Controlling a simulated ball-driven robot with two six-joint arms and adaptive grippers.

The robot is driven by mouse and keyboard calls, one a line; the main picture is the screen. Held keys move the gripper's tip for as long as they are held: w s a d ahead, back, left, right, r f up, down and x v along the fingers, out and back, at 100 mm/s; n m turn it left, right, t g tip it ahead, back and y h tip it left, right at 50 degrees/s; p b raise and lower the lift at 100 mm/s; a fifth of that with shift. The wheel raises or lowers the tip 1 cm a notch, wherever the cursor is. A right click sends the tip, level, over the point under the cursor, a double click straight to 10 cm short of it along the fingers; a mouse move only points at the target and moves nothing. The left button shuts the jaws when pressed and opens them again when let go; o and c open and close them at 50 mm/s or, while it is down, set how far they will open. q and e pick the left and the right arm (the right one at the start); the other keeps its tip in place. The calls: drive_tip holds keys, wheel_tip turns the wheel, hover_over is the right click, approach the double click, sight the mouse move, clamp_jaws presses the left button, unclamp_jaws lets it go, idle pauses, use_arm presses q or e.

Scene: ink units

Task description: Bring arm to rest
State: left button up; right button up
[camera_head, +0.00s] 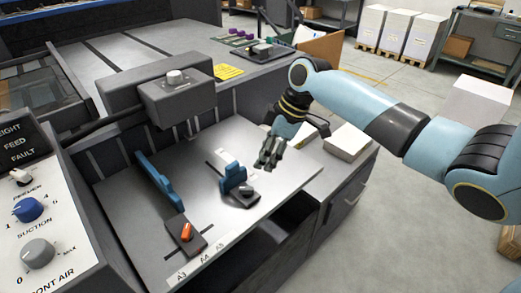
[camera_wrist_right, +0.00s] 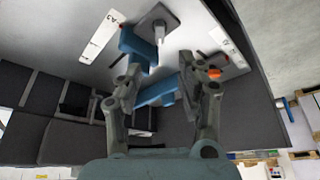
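My right arm (camera_head: 370,105), light blue with dark joints, reaches in from the right in the head view. Its gripper (camera_head: 268,160) hangs above the grey feed board (camera_head: 150,225), right of the short blue guide (camera_head: 233,178), and looks apart from it. In the right wrist view the fingers of the right gripper (camera_wrist_right: 162,62) stand apart with nothing gripped. Blue guide parts (camera_wrist_right: 135,45) show beyond and between them, along with an orange lever (camera_wrist_right: 214,74). My left gripper is in neither view.
A long blue guide (camera_head: 160,180) and an orange lever (camera_head: 186,231) stand on the board's left. A control panel (camera_head: 45,225) with knobs is at the far left. A white paper stack (camera_head: 348,142) lies right of the gripper. Floor (camera_head: 400,240) is open at lower right.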

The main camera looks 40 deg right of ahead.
drive_tip(key=s+a+f+m+g+b, duration=0.1)
drive_tip(key=s+f+m+g, duration=0.1)
drive_tip(key=s+f, duration=0.9)
drive_tip(key=s+a+f+m+g+b, duration=0.1)
drive_tip(key=s+a+f+m, duration=0.1)
drive_tip(key=s+f, duration=0.95)
drive_tip(key=s+f+m+h, duration=0.2)
drive_tip(key=s+f, duration=0.6)
drive_tip(key=s, duration=0.2)
drive_tip(key=s+f+m+t+h+b, duration=0.1)
drive_tip(key=s+f+m+h, duration=0.1)
drive_tip(key=s+f, duration=0.6)
drive_tip(key=shift+s+a+f+m, duration=0.3)
drive_tip(key=shift+s+m, duration=0.5)
drive_tip(key=shift+s, duration=0.95)
